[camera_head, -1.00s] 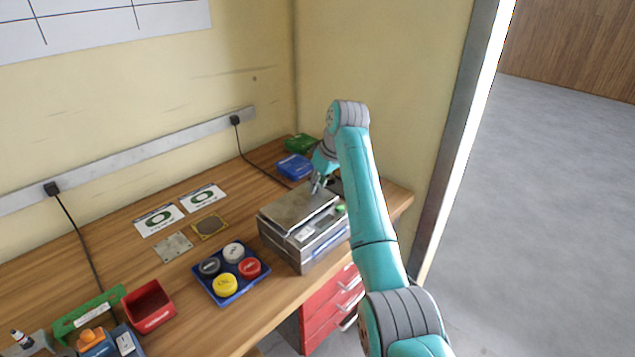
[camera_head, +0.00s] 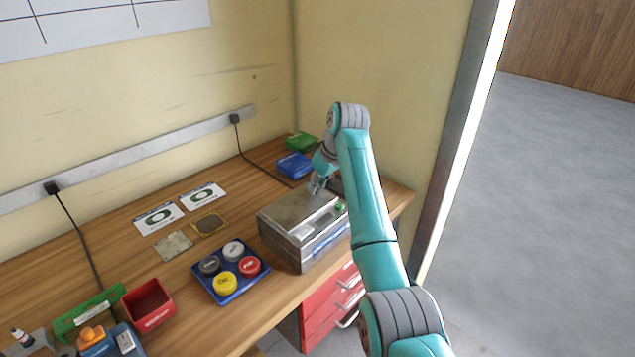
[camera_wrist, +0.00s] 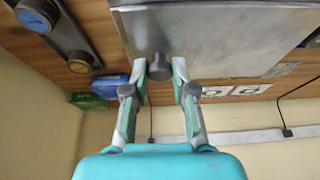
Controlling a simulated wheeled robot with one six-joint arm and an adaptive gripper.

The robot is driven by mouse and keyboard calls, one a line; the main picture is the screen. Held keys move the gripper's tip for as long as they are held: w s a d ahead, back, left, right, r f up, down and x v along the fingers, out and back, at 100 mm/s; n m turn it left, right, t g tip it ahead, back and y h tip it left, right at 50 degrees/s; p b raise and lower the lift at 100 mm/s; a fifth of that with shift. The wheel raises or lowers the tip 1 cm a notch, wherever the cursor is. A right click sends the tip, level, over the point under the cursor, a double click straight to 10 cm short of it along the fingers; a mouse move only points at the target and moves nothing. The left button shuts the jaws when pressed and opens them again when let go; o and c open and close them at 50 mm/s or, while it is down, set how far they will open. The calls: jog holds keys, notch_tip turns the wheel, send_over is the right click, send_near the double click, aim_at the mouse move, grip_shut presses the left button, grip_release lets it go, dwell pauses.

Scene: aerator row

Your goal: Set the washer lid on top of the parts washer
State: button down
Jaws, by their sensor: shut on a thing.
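The washer lid (camera_head: 296,206) is a flat grey metal plate on top of the parts washer (camera_head: 290,250), a steel box at the right end of the bench. It looks level and seems to rest on the box; any thin gap is too small to tell. My gripper (camera_head: 315,187) is above the lid. In the wrist view my gripper (camera_wrist: 163,66) is shut on the dark round knob of the lid (camera_wrist: 215,40), with one finger on each side. The washer's inside is hidden under the lid.
A blue tray (camera_head: 224,297) of coloured caps stands left of the washer. Blue (camera_head: 294,165) and green (camera_head: 301,142) boxes lie behind it near the wall corner. A red bin (camera_head: 149,306) is at the front left. A wall post (camera_head: 447,190) stands to the right.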

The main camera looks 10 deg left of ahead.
jog(key=shift+f, duration=0.1)
dwell(0.3)
jog(key=c, duration=0.9)
grip_release()
jog(key=shift+o, duration=0.2)
jog(key=shift+r, duration=3.5)
